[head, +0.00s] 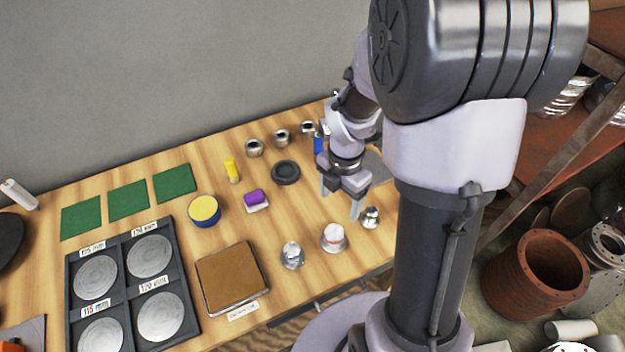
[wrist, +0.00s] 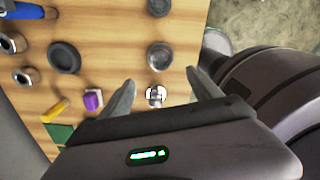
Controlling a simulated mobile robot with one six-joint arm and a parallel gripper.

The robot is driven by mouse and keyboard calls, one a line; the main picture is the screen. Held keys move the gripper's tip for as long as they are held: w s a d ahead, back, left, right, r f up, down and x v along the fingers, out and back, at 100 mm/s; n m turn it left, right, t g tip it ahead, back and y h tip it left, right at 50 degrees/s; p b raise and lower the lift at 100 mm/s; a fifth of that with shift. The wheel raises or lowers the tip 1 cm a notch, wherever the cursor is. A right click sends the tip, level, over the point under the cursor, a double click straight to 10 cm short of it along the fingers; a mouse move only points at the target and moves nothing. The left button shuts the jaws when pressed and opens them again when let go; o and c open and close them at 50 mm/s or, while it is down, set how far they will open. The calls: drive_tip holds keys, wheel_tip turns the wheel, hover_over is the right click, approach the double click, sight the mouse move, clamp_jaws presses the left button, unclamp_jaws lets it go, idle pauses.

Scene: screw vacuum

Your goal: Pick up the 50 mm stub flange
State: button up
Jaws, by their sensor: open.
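Three metal flange-like pieces stand in a row near the table's front edge: a left one (head: 292,255), a middle one (head: 334,238) with a pale top, and a right one (head: 370,217). No size marking is legible on them, so I cannot tell which is the 50 mm stub flange. My gripper (head: 340,204) is open and empty, pointing down above the table behind this row. In the wrist view, a round grey piece (wrist: 160,57) lies just beyond my fingertips (wrist: 160,77), and a small piece with a white patch (wrist: 156,94) shows between the fingers.
A black ring (head: 285,172), a purple block (head: 256,197), a yellow item (head: 232,170) and several metal fittings (head: 254,147) stand farther back. A brown square tray (head: 232,278) and a dark sorting tray (head: 126,235) lie left. My arm hides the table's right end.

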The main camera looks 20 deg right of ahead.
sight(334, 232)
drive_tip(key=f+b, duration=0.1)
drive_tip(key=f, duration=0.2)
drive_tip(key=f+b, duration=0.2)
drive_tip(key=f, duration=0.2)
drive_tip(key=f+b, duration=0.1)
drive_tip(key=f, duration=0.3)
drive_tip(key=shift+s+a+f+b, duration=0.1)
drive_tip(key=shift+s+a+b, duration=0.2)
drive_tip(key=shift+s+b, duration=0.1)
drive_tip(key=f+b, duration=0.1)
drive_tip(key=f, duration=0.2)
drive_tip(key=f+b, duration=0.1)
drive_tip(key=shift+w+f+b, duration=0.25)
drive_tip(key=shift+f+b, duration=0.05)
drive_tip(key=shift+f, duration=0.1)
drive_tip(key=shift+r, duration=0.15)
drive_tip(key=shift+c, duration=0.8)
clamp_jaws()
